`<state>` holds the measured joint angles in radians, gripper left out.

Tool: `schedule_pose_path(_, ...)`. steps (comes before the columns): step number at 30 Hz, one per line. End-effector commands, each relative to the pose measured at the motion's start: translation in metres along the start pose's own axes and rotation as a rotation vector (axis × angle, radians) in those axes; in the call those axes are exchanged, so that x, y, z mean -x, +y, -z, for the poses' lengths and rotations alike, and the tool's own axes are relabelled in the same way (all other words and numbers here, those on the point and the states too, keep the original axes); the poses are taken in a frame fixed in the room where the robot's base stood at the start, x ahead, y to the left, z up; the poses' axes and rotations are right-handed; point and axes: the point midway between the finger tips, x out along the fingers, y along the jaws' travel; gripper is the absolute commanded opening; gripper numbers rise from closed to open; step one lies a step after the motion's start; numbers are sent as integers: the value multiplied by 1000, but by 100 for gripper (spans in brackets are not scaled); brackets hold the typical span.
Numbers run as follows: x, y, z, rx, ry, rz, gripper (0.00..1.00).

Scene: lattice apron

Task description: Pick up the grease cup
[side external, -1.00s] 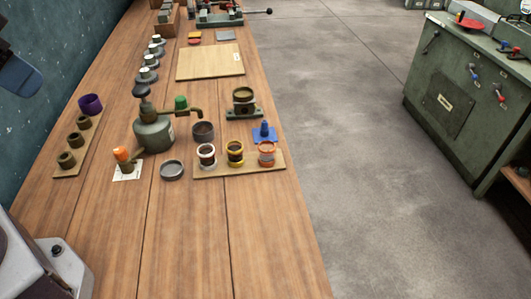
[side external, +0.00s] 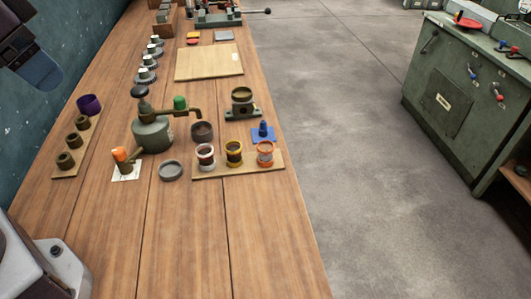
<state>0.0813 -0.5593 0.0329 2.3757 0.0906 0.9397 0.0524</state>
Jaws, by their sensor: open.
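No vessel is clearly marked as the grease cup. Candidates are a dark grey-brown open cup (side external: 202,131) beside the oil can, and three small cups on a thin board: a white-banded one (side external: 206,155), a yellow-banded one (side external: 234,153) and an orange-banded one (side external: 265,153). A brassy cup (side external: 242,97) sits in a dark stand behind them. My gripper (side external: 40,72), dark with a blue end, shows at the upper left edge, partly cut off. It is open, high and well apart from all the cups; its fingertips are not clear.
A green-grey oil can (side external: 152,134) with a spout stands left of the cups. A grey round lid (side external: 171,171) lies in front. A purple cup (side external: 90,104) and brown rings on a strip are at left. The front of the bench (side external: 190,240) is clear.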

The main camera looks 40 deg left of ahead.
Motion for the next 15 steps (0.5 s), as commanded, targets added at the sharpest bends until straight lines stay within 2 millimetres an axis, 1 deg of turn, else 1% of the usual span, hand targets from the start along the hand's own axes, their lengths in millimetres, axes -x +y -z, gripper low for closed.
schedule_pose_path(1, -8, 0, 14, -68, -52, 11, 74)
schedule_pose_path(3, -19, -1, 32, -161, -113, 36, 74)
schedule_pose_path(5, -30, -1, 47, -243, -165, 60, 74)
schedule_pose_path(8, -52, 2, 72, -382, -252, 108, 74)
schedule_pose_path(11, -79, 8, 94, -524, -338, 165, 74)
schedule_pose_path(15, -120, 22, 122, -729, -457, 260, 74)
